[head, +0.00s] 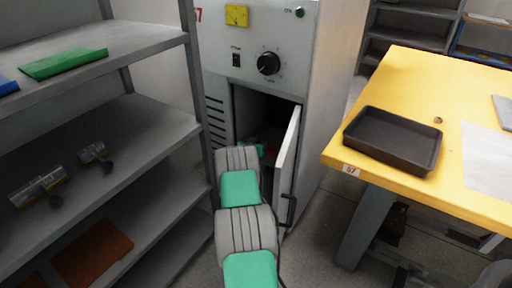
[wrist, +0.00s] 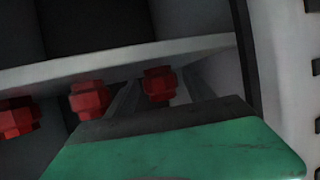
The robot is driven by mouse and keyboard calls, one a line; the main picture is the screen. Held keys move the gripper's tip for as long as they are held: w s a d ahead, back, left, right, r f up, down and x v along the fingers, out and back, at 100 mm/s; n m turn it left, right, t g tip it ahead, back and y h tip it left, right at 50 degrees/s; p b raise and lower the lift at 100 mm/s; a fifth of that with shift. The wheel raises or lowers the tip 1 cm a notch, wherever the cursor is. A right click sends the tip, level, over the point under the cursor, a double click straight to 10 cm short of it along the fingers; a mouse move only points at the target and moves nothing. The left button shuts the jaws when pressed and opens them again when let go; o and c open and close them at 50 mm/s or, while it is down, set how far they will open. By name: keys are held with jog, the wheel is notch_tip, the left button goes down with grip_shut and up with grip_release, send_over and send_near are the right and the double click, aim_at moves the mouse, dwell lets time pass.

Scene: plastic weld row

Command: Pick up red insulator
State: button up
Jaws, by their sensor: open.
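In the wrist view three red insulators show in a row inside the cabinet, under a pale shelf or ledge: a left one (wrist: 17,118), a middle one (wrist: 89,100) and a right one (wrist: 159,85). My gripper (wrist: 162,79) is open, its grey fingers apart on either side of the right insulator. I cannot tell whether they touch it. The lower part of that insulator is hidden behind my gripper's body. In the head view my arm reaches into the dark opening of the cabinet (head: 331,100), and the gripper's tips and the insulators are mostly hidden.
The cabinet door (head: 286,165) stands open, close to the right of my arm. A yellow table (head: 400,75) with a black tray (head: 393,138) is at right. Floor shows between the cabinet and table.

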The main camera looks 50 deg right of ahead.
jog(key=shift+r, duration=0.1)
grip_shut()
dwell(0.6)
